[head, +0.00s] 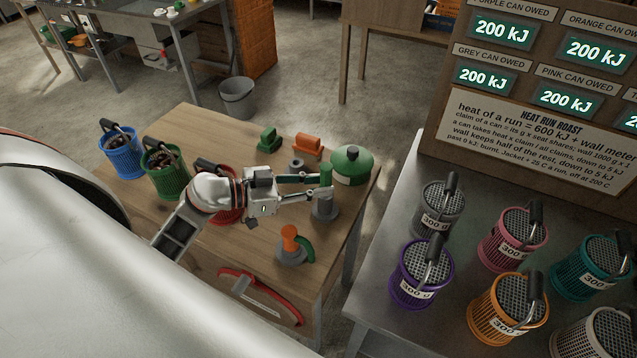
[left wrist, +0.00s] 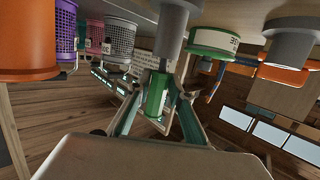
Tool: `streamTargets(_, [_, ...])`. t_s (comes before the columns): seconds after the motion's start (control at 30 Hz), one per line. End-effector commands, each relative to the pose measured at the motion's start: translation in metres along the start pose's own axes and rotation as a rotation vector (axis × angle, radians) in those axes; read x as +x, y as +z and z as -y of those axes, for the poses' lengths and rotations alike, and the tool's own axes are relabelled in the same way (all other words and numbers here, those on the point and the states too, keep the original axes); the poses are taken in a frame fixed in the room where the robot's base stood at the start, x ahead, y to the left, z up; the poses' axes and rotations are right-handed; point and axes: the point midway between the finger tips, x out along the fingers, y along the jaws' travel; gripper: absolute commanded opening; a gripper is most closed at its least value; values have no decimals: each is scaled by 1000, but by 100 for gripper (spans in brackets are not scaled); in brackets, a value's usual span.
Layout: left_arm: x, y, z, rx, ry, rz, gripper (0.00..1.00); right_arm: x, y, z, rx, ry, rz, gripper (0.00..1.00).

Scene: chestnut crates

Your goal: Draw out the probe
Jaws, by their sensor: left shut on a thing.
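The probe appears to be the upright piece with the green cylindrical handle (head: 326,172) at the right part of the wooden table. Its lower end is hidden at the grey round holder (head: 325,209) beneath it; I cannot tell how deep it sits. My left gripper (head: 322,187) reaches in from the left, level, and is shut on the green handle just above the holder. In the left wrist view, which looks upside down, the green handle (left wrist: 157,95) shows between the two fingers of the left gripper (left wrist: 160,105), with the grey holder (left wrist: 173,35) above it. My right gripper is not in view.
A green lidded pot (head: 351,163) stands close behind the handle. An orange-topped piece (head: 291,241) stands in front. Blue (head: 122,158), green (head: 163,180) and red baskets stand left. A red-framed tool (head: 262,292) lies near the front edge. Several labelled baskets fill the grey table (head: 392,215).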

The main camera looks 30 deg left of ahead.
Motion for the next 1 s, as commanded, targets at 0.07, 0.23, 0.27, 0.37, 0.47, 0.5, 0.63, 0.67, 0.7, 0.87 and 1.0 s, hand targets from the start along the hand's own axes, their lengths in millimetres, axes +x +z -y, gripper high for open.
streamTargets(0.07, [0,2,0,-1,0,0,0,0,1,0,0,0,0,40])
streamTargets(0.23, [1,6,0,0,0,0,0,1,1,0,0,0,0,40])
streamTargets(0.27, [2,7,0,0,0,0,0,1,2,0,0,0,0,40])
streamTargets(0.37, [2,9,0,0,0,0,0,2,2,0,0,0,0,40])
streamTargets(0.47, [2,11,0,0,0,0,0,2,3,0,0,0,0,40])
streamTargets(0.5, [3,12,0,0,0,0,0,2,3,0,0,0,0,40])
streamTargets(0.63, [3,15,0,0,0,0,0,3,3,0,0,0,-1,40])
streamTargets(0.67, [3,15,0,0,0,0,0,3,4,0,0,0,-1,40])
streamTargets(0.7, [4,16,0,0,0,0,0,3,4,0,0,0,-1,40])
streamTargets(0.87, [4,20,0,0,0,0,0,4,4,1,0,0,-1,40])
streamTargets(1.0, [4,20,0,0,0,0,40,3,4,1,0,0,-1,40])
